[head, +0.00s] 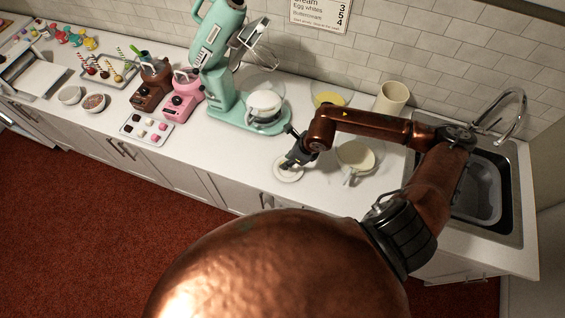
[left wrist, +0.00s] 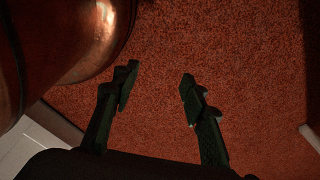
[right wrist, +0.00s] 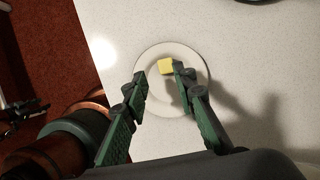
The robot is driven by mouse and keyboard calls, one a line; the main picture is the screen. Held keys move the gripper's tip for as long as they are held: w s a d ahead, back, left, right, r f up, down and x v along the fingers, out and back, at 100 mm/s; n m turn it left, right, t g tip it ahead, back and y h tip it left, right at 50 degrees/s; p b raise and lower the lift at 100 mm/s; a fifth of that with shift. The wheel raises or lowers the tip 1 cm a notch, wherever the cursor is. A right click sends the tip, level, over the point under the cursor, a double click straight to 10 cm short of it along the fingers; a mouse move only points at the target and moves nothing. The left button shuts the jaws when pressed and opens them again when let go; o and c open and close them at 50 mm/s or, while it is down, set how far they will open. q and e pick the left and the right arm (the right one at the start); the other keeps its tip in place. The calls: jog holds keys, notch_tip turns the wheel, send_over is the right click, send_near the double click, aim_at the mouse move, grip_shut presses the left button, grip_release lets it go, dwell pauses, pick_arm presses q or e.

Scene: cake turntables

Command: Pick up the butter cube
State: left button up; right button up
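The butter cube (right wrist: 165,67) is small and yellow. In the right wrist view it sits on a round white plate (right wrist: 172,104), towards the plate's far side. My right gripper (right wrist: 160,80) is open above the plate. Its right fingertip is close beside the cube, and the left fingertip is apart from it, lower left. I cannot tell whether the right finger touches the cube. In the head view my right gripper (head: 287,165) is over the plate (head: 289,175) and hides most of the cube. My left gripper (left wrist: 158,82) is open and empty above the red floor.
A teal stand mixer (head: 222,75) stands left of the plate. A cream jug (head: 355,158) stands right of it, under my right arm. The sink (head: 513,200) is at the far right. The counter (head: 225,168) is clear in front of the mixer.

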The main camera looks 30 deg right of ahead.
aim_at(281, 162)
jog(key=w+f, duration=0.2)
jog(key=w+f+p, duration=0.1)
jog(key=f, duration=0.1)
jog(key=shift+a+f, duration=0.1)
jog(key=shift+a, duration=0.15)
jog(key=shift+s+a+f, duration=0.1)
jog(key=shift+s+f, duration=0.2)
jog(key=shift+s, duration=0.05)
jog(key=shift+w+f, duration=0.15)
jog(key=shift+w, duration=0.1)
jog(key=shift+c, duration=1.3)
jog(key=shift+s, duration=0.15)
jog(key=shift+c, duration=1.1)
pick_arm(q)
jog(key=shift+w+r, duration=0.1)
jog(key=shift+r, duration=0.55)
